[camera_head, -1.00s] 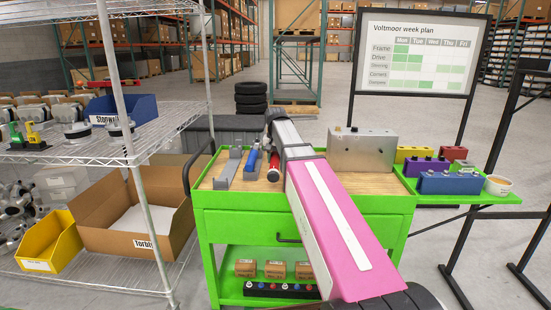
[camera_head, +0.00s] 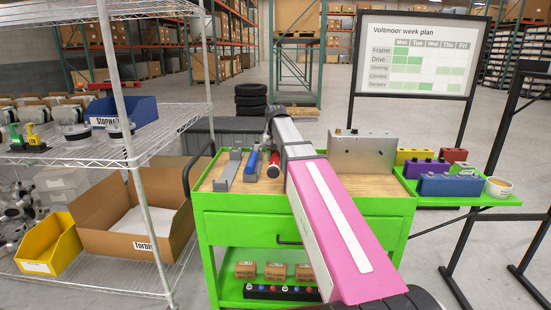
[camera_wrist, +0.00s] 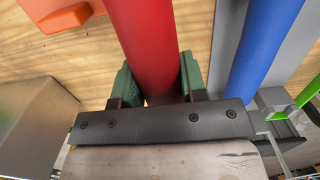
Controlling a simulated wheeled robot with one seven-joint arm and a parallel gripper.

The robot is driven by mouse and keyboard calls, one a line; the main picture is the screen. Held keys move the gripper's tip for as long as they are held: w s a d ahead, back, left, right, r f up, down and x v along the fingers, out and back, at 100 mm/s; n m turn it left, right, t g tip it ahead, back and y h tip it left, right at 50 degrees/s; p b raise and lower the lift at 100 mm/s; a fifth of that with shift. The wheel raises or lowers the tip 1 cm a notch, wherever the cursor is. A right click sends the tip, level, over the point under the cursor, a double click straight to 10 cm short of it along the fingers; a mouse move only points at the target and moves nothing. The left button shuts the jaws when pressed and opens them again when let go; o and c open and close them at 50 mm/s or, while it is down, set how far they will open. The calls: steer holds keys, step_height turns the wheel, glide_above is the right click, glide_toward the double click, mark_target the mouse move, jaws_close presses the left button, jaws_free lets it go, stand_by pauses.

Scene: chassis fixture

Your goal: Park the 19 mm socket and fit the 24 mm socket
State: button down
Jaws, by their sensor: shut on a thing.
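In the wrist view, my gripper (camera_wrist: 152,88) has its green-padded fingers shut on a thick red handle (camera_wrist: 146,35) over the wooden top. A blue handle (camera_wrist: 262,50) lies beside it in a grey holder, apart from the fingers. In the head view, the blue handle (camera_head: 252,161) lies on the left half of the green cart, and the red handle (camera_head: 274,159) shows just right of it. My arm hides the gripper there. I cannot make out either socket or any size marking.
A metal box (camera_head: 361,152) stands at the cart's back right. A grey holder (camera_head: 228,172) at left looks empty. A side shelf (camera_head: 455,200) holds coloured blocks and a cup. A wire rack (camera_head: 150,150) stands close left. Some cart top in front of the metal box is bare.

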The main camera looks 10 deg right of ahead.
mark_target(276, 152)
steer(key=shift+f, duration=1.1)
stand_by(0.3)
steer(key=shift+r, duration=0.15)
steer(key=shift+r, duration=2.65)
